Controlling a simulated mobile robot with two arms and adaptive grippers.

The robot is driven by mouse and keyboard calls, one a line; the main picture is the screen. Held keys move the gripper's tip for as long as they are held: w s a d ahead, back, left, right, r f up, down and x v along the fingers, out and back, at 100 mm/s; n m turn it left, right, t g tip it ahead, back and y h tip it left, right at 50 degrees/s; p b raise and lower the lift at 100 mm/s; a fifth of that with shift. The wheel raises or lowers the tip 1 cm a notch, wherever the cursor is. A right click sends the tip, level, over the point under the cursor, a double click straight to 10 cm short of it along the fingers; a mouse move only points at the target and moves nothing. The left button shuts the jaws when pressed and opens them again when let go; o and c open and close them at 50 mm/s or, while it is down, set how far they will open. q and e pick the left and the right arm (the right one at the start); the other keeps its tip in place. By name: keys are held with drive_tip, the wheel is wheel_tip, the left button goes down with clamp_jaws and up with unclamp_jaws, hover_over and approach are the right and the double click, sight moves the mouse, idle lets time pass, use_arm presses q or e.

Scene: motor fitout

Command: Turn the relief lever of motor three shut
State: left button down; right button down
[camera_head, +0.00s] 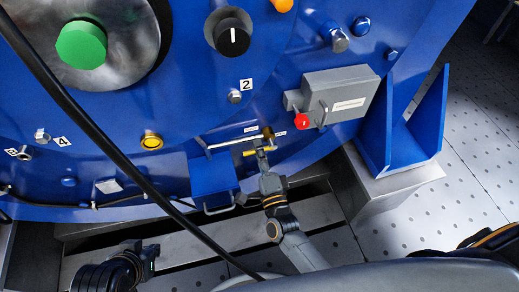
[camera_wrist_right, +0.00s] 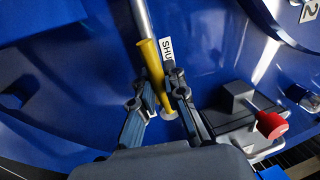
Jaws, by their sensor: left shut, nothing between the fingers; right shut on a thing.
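The relief lever is a yellow handle (camera_wrist_right: 152,62) at the end of a silver pipe (camera_wrist_right: 140,14) on the blue motor face. In the right wrist view a label reading "SHU", partly covered, sits beside the handle. My right gripper (camera_wrist_right: 165,98) is shut on the yellow handle, one finger on each side of it. In the head view this gripper (camera_head: 262,145) is at the pipe's right end, between two small labels. My left gripper (camera_head: 148,257) is shut and empty, low at the left, away from the motor face. No number 3 is readable.
A grey box (camera_head: 340,92) with a red knob (camera_head: 302,121) is right of the lever. A blue bracket (camera_head: 400,130) stands further right. A black cable (camera_head: 110,150) crosses the head view. A green button (camera_head: 81,45) and black dial (camera_head: 230,33) are above.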

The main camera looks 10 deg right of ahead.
use_arm(q)
drive_tip(key=shift+s+a+f, duration=0.1)
drive_tip(key=shift+s+a, duration=0.05)
drive_tip(key=shift+s, duration=0.2)
use_arm(e)
drive_tip(key=shift+m, duration=0.5)
drive_tip(key=c, duration=1.4)
unclamp_jaws()
drive_tip(key=shift+d+r, duration=0.1)
drive_tip(key=shift+s, duration=0.1)
drive_tip(key=s, duration=0.4)
drive_tip(key=s+f, duration=0.1)
drive_tip(key=s, duration=0.2)
drive_tip(key=s+f, duration=0.1)
drive_tip(key=s, duration=0.3)
drive_tip(key=shift+s+d+f, duration=0.15)
drive_tip(key=shift+s, duration=0.15)
